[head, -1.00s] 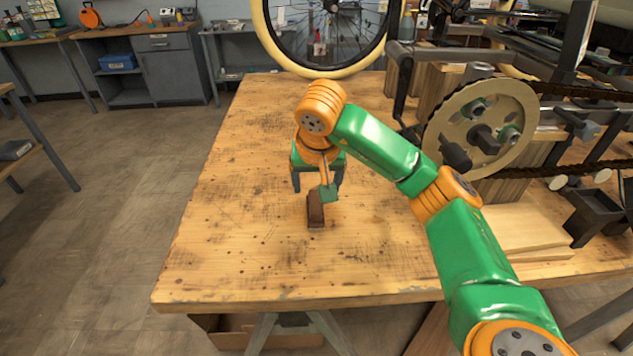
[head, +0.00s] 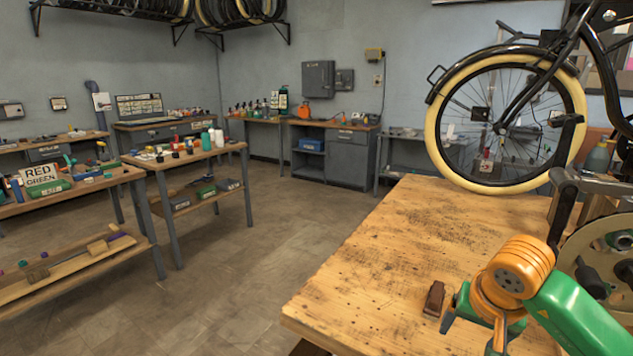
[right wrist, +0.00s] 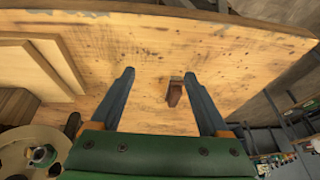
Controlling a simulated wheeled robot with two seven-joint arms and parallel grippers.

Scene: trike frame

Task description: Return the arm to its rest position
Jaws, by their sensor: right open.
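My right arm, green and orange, comes in at the lower right of the head view. Its gripper (head: 470,322) is partly hidden behind its own wrist, over the wooden workbench (head: 390,260). In the right wrist view the two dark fingers of the right gripper (right wrist: 159,74) stand wide apart with nothing held. A small brown block (head: 434,299) lies on the bench, just left of the gripper in the head view. In the right wrist view the block (right wrist: 175,93) shows close to the right-hand finger, apart from any grip. My left gripper is not in view.
A bicycle wheel with a cream tyre (head: 507,125) stands at the bench's far side. A chainring (head: 600,245) is at the right, near my arm. Side tables with bottles and boxes (head: 190,152) stand left across open floor (head: 225,280).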

